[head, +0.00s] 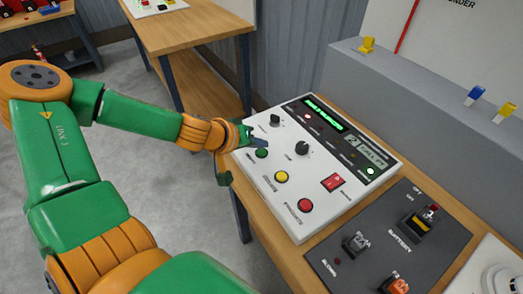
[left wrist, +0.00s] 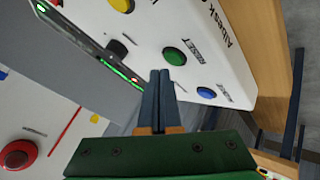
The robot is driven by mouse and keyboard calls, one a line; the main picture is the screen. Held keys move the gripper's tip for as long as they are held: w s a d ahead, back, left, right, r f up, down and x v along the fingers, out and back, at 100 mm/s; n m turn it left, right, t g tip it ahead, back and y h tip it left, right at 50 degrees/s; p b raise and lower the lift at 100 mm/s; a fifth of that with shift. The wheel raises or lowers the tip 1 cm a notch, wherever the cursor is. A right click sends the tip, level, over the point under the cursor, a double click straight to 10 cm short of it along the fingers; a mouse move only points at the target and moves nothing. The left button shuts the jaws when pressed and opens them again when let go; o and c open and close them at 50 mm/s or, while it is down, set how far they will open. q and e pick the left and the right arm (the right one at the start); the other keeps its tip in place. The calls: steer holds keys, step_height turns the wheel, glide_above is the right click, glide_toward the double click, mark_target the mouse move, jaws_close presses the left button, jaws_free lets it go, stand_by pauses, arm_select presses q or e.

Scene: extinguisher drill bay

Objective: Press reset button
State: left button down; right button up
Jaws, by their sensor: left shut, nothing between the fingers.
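A white control panel (head: 262,190) lies on the wooden bench. It has a row of round buttons: green (head: 262,153), yellow (head: 281,176) and red (head: 305,205). The left wrist view also shows a blue button (left wrist: 206,92) beside the green one (left wrist: 174,56); my gripper seems to cover it in the head view. The green button's label looks like RESET, but the small print is hard to read. My left gripper (head: 258,143) is shut and empty, its tips (left wrist: 160,73) very near the green button. I cannot tell whether they touch it. My right gripper is not in view.
Black knobs (head: 302,149), a red switch (head: 333,182) and a lit green display (head: 323,114) are on the same panel. A dark switch plate (head: 388,240) lies to its right. A grey ledge (head: 400,90) runs behind the bench. Another wooden table (head: 190,35) stands farther back.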

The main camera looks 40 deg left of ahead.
mark_target(259, 155)
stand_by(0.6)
arm_select(q)
steer(key=shift+f+b, duration=0.4)
steer(key=shift+b, duration=0.05)
steer(key=shift+f+b, duration=0.45)
steer(key=shift+b, duration=0.05)
stand_by(0.4)
steer(key=shift+r+p, duration=0.8)
steer(key=shift+r, duration=0.05)
steer(key=shift+r, duration=0.1)
step_height(259, 155, up, 5)
steer(key=p, duration=0.4)
steer(key=shift+p, duration=0.4)
